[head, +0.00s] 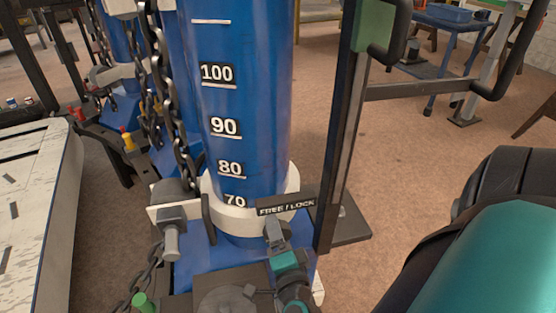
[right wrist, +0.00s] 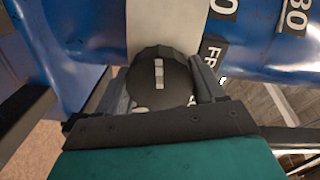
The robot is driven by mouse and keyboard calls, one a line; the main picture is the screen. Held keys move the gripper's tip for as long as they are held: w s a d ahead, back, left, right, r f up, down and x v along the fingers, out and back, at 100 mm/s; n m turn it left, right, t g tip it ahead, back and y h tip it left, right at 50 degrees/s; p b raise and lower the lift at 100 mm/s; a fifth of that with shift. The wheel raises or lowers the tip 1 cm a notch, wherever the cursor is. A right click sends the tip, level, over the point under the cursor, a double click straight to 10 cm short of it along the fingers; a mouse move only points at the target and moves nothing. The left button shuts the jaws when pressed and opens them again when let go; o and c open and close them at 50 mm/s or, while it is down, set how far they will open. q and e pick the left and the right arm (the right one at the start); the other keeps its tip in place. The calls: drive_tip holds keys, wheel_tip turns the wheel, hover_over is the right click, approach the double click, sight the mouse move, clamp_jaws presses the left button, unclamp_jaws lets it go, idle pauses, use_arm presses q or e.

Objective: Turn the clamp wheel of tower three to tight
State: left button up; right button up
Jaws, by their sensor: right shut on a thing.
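A blue tower (head: 240,110) with a 70 to 100 scale stands upright in the middle of the head view. A white collar (head: 290,178) rings its lower part, with a FREE / LOCK label (head: 287,207) at the front right. My right gripper (head: 275,234) is at the collar just below this label. In the right wrist view, its fingers (right wrist: 160,84) are shut on a dark round clamp wheel (right wrist: 150,98) with a white stripe, one on each side. The label partly shows beside the wheel. In the head view the gripper hides the wheel. My left gripper is out of view.
Chains (head: 167,85) hang left of the tower, with another blue tower behind. A dark upright post (head: 340,140) with a green block stands close on the right. A white-topped bench (head: 35,190) is at far left. Open brown floor lies to the right.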

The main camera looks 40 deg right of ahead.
drive_tip(key=m, duration=0.3)
drive_tip(key=shift+m+b, duration=0.35)
drive_tip(key=shift+m, duration=0.05)
drive_tip(key=m+b, duration=0.1)
drive_tip(key=m, duration=0.4)
drive_tip(key=shift+b, duration=0.4)
drive_tip(key=m+b, duration=0.2)
drive_tip(key=m, duration=0.3)
drive_tip(key=shift+f, duration=0.15)
drive_tip(key=m+b, duration=0.3)
drive_tip(key=m, duration=0.2)
drive_tip(key=shift+m, duration=0.3)
drive_tip(key=o, duration=1)
drive_tip(key=shift+a, duration=0.1)
